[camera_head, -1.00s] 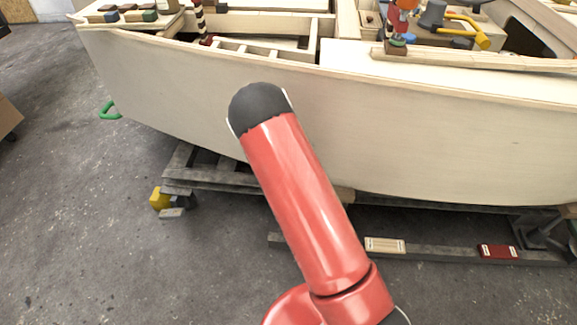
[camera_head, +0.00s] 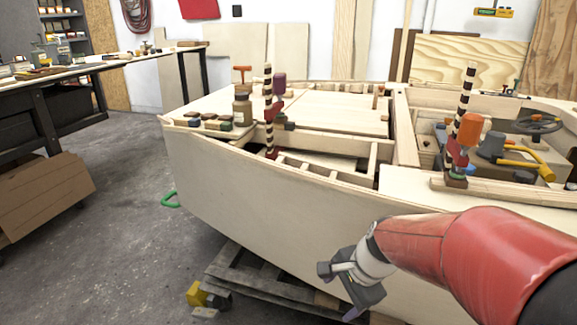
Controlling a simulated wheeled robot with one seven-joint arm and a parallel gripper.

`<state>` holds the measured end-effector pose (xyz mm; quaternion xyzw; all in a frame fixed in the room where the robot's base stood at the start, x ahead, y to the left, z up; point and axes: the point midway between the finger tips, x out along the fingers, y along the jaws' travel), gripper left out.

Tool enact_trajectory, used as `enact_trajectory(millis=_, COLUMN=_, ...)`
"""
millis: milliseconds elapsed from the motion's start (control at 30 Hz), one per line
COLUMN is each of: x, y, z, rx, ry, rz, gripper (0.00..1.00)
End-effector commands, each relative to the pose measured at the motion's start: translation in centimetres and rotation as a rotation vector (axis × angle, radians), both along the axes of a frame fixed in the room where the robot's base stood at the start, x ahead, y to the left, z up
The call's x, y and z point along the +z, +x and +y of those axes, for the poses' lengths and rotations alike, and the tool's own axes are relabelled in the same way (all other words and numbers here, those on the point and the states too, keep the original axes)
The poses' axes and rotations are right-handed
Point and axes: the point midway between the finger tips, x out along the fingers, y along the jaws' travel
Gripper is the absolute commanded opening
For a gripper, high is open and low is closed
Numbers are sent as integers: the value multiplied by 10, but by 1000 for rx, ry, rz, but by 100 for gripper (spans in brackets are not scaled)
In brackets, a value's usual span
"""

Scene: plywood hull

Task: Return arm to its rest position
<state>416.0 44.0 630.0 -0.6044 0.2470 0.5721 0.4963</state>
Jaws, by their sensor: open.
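My red arm (camera_head: 455,245) reaches in from the lower right in the head view, in front of the plywood hull (camera_head: 240,190). My gripper (camera_head: 338,291) is at its left end, beyond a light grey wrist. Its dark fingers stand apart, open, with nothing seen between them. It appears in front of the hull's side, below the top edge. I cannot tell how near it is to the hull.
A striped clamp (camera_head: 268,110) stands on the hull at centre and another (camera_head: 464,125) at right. A pallet (camera_head: 270,278) lies under the hull. A workbench (camera_head: 100,66) and cardboard box (camera_head: 40,195) are at left. Grey floor (camera_head: 95,265) is clear at lower left.

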Motion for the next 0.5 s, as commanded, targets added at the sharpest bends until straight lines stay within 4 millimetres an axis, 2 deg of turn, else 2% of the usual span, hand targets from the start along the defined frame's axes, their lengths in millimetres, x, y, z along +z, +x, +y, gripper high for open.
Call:
enact_trajectory(millis=33, x=19, y=-14, z=-3, rx=105, ry=-35, rz=-64, gripper=70)
enact_trajectory(millis=200, x=62, y=-63, z=-16, rx=472, ry=-219, rz=-235, gripper=70)
enact_trajectory(millis=400, x=89, y=-113, z=-33, rx=815, ry=-474, rz=-354, gripper=70)
enact_trajectory(millis=500, x=95, y=-129, z=-39, rx=919, ry=-567, rz=-377, gripper=70)
